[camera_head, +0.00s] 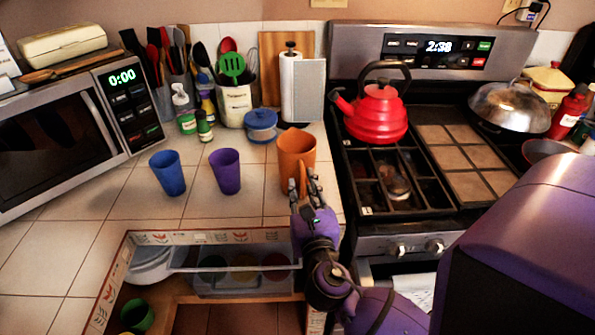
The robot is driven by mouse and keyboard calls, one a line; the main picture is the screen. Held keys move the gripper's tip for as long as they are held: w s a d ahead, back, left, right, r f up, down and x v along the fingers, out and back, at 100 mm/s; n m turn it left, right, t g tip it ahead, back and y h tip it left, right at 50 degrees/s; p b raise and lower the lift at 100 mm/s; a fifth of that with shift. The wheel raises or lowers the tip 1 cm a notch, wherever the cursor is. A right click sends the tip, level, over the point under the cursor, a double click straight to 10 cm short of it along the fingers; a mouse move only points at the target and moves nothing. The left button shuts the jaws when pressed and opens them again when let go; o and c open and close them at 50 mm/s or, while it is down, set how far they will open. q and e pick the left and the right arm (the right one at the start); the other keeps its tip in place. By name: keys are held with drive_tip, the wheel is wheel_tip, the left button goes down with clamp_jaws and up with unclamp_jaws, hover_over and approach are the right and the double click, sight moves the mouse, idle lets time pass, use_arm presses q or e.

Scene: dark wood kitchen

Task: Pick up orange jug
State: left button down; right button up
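The orange jug (297,147) stands upright on the white tiled counter, left of the stove. Its handle faces toward me. My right gripper (304,184) is at the near side of the jug. Its fingers are apart, one on each side of the handle, and the view does not show clearly whether they touch it. The lower part of the jug is partly hidden by the gripper. My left gripper is not in view.
A purple cup (226,172) and a blue cup (167,173) stand left of the jug. A blue pot (261,126) and paper towel roll (297,88) are behind it. A red kettle (376,113) sits on the stove at right. An open drawer (240,236) lies below the counter edge.

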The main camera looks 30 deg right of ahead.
clamp_jaws()
